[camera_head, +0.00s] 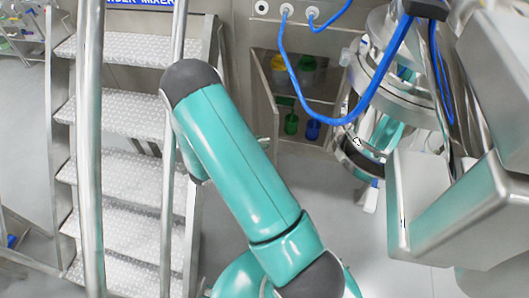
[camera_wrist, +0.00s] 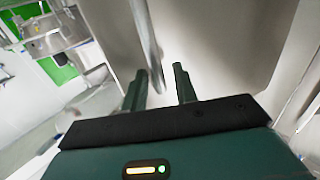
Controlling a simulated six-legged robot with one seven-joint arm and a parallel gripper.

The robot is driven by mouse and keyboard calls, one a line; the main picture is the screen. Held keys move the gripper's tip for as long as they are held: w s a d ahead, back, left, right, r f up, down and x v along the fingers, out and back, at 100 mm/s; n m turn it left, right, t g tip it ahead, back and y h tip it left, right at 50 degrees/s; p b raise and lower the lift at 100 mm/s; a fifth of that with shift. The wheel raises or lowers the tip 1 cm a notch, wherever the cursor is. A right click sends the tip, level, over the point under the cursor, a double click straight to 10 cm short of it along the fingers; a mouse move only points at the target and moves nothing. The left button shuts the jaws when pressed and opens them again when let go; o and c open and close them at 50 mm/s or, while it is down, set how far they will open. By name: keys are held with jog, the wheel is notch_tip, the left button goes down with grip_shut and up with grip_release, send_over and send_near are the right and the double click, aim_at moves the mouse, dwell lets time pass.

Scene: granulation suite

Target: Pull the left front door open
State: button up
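In the head view a low grey cabinet has an open front, with several coloured bottles (camera_head: 291,123) inside. A narrow panel (camera_head: 264,108) stands at an angle along the left of the opening and looks like the left door, partly open. My gripper is hidden behind my teal arm there. In the wrist view my gripper (camera_wrist: 159,70) has its two dark green fingers apart. A round metal bar handle (camera_wrist: 148,38) comes down between the fingertips, in front of a pale grey panel (camera_wrist: 228,45). I cannot tell whether the fingers touch the handle.
White-treaded metal steps (camera_head: 112,115) with upright rails stand at the left. A blue hose (camera_head: 308,108) loops in front of the cabinet's upper right. Steel equipment (camera_head: 385,85) fills the right. Some grey floor (camera_head: 315,195) is clear before the cabinet.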

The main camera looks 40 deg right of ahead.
aim_at(272, 134)
jog(key=s+r, duration=0.1)
jog(key=r, duration=0.1)
jog(key=s+a+r, duration=0.1)
jog(key=r, duration=0.2)
jog(key=s+a+r, duration=0.1)
jog(key=s+r, duration=0.1)
jog(key=shift+s+r, duration=0.1)
jog(key=shift+r, duration=0.05)
jog(key=s+a+r, duration=0.3)
jog(key=s+r, duration=0.1)
jog(key=s, duration=0.4)
jog(key=shift+s+a+r, duration=0.15)
jog(key=shift+s+a, duration=0.1)
jog(key=shift+a, duration=0.15)
